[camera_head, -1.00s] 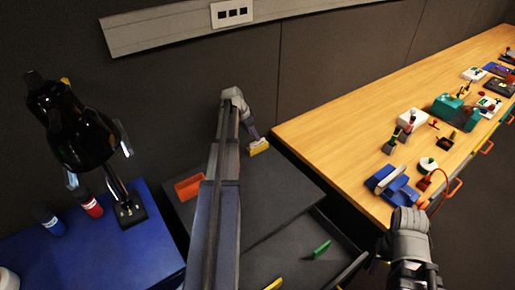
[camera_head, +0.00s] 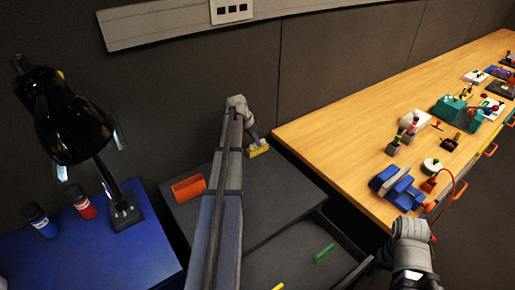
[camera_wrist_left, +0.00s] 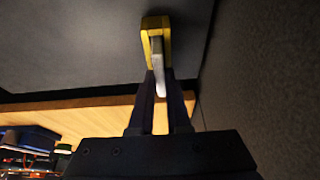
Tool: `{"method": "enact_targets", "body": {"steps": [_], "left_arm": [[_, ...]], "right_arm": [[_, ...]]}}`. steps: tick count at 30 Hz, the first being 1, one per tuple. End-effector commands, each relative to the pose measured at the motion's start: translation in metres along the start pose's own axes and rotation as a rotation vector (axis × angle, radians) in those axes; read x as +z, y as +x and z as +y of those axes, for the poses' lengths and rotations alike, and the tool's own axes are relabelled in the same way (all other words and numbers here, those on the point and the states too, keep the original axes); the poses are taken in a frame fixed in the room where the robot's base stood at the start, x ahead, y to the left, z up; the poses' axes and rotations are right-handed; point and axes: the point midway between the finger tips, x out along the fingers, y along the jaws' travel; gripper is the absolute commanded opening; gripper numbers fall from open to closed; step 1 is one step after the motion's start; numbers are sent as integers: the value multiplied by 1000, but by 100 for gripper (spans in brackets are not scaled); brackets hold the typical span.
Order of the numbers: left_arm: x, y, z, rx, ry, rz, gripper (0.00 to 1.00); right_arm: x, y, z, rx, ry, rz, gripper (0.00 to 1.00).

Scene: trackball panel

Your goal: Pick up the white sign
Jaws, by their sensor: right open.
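My left gripper (camera_head: 255,140) points down at the back of the dark cabinet top, against a small yellow holder (camera_head: 259,151). In the left wrist view the yellow holder (camera_wrist_left: 155,24) frames a narrow pale piece, which looks like the white sign (camera_wrist_left: 158,76) seen edge-on. This piece lies between the fingertips of my left gripper (camera_wrist_left: 160,88). I cannot tell whether the fingers press on it. In the head view the sign's face is hidden. My right gripper (camera_head: 412,232) is at the near corner of the wooden bench, its fingertips hard to make out.
An orange-red tray (camera_head: 188,188) stands on the cabinet top (camera_head: 280,190). A drawer (camera_head: 345,272) below is open, with a green piece (camera_head: 324,254). A black lamp (camera_head: 72,118) stands on the blue table (camera_head: 150,245). The wooden bench (camera_head: 330,125) holds several devices near its right edge.

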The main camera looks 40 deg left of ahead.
Motion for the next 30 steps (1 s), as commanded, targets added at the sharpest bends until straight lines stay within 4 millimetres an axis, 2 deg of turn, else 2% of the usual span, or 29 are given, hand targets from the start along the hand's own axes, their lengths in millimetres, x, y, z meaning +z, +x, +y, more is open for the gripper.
{"method": "enact_targets", "body": {"steps": [3, 21, 26, 30], "left_arm": [[0, 0, 0, 0, 0, 0, 0], [0, -1, 0, 0, 0, 0, 0], [-3, -8, 0, 0, 0, 0, 0], [-8, -20, 0, 0, 0, 0, 0]], "right_arm": [[0, 0, 0, 0, 0, 0, 50], [0, -1, 0, 0, 0, 0, 50], [0, -8, 1, 0, 0, 0, 50], [1, -22, 2, 0, 0, 0, 50]]}}
